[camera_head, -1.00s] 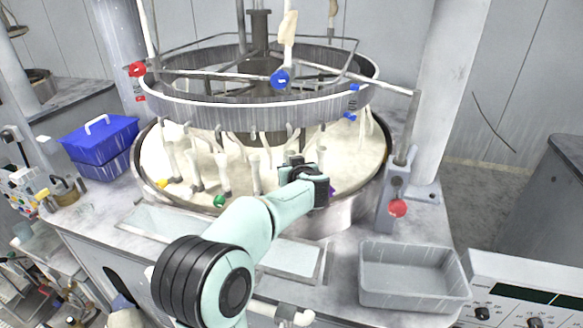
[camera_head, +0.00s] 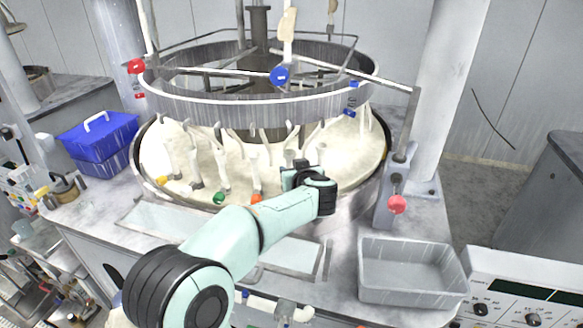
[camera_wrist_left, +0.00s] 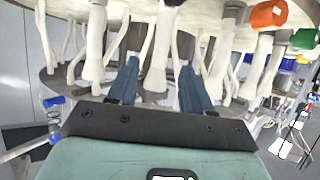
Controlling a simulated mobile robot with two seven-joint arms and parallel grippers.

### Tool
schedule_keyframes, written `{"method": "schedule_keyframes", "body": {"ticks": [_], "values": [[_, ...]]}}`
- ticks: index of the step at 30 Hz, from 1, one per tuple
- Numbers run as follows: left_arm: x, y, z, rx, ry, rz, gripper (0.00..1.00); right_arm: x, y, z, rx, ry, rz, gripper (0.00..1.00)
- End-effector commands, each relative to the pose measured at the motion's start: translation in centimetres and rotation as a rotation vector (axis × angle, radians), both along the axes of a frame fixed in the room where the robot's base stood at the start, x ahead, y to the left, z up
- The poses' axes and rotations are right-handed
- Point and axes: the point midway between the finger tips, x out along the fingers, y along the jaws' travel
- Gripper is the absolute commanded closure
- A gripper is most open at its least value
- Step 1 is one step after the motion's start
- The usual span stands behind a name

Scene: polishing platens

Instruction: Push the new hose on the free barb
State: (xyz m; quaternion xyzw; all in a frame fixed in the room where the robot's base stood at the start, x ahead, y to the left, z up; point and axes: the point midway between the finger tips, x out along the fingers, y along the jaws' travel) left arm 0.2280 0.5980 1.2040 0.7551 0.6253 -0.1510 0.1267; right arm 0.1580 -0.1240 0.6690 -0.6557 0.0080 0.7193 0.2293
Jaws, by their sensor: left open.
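Several white posts with thin white hoses stand around the round platen (camera_head: 205,150), below a metal ring (camera_head: 250,112). Near the front edge are coloured caps: orange (camera_head: 256,198), green (camera_head: 218,198) and yellow (camera_head: 162,181). My left gripper (camera_head: 298,170) is over the platen's front right. In the left wrist view its blue fingers (camera_wrist_left: 158,70) stand apart, with a white post (camera_wrist_left: 158,50) showing between or beyond them; I see no grip on it. I cannot tell which hose is new or which barb is free. My right gripper is not in view.
A grey tray (camera_head: 414,299) stands at the front right, empty. A blue box (camera_head: 98,140) sits on the left of the counter. A column with a pink-red knob (camera_head: 397,204) stands right of the platen. Hoses crowd closely around my left fingers.

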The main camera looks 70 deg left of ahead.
Motion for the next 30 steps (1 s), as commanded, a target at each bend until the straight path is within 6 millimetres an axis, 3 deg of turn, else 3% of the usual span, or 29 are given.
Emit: {"method": "schedule_keyframes", "body": {"ticks": [6, 12, 30], "values": [[-0.8, -4.6, 2.1, 0.002, -0.003, -0.003, 0.50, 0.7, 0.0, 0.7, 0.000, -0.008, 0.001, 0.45], [-1.3, -7.1, 3.1, 0.001, -0.001, -0.002, 0.50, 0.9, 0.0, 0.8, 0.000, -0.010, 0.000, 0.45], [-1.5, -7.8, 3.3, 0.001, 0.001, 0.000, 0.50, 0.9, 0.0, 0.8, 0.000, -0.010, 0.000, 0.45]]}}
